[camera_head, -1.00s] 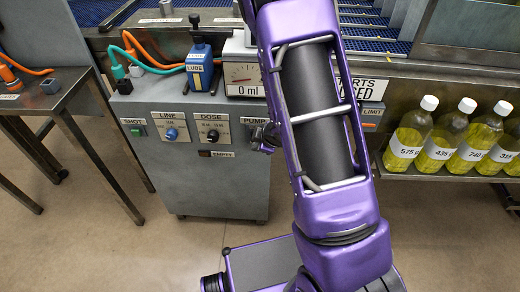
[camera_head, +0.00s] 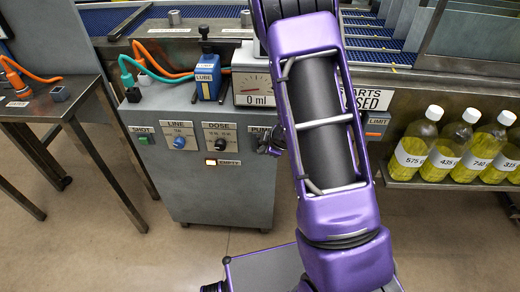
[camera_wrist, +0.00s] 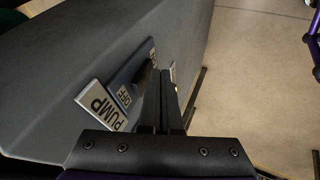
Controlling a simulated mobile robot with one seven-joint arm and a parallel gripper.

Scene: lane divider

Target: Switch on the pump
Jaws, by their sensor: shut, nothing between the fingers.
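The grey pump cabinet (camera_head: 218,187) stands left of my arm. Its PUMP label (camera_head: 258,134) is partly covered by my gripper (camera_head: 270,142). In the wrist view, the PUMP label (camera_wrist: 101,106) sits beside a switch plate (camera_wrist: 128,82) with OFF marked at the near end. My gripper (camera_wrist: 164,76) is shut and empty, its fingertips right at or in front of the switch plate. The fingers hide part of the plate, so I cannot tell the switch lever's position or whether they touch it. The EMPTY lamp (camera_head: 211,162) is lit. The gauge (camera_head: 252,85) reads 0 ml.
The LINE knob (camera_head: 179,142), DOSE knob (camera_head: 221,144) and green SHOT button (camera_head: 143,139) are left of the gripper. Bottles of yellow liquid (camera_head: 413,150) line a shelf at right. A metal table (camera_head: 55,105) is at left.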

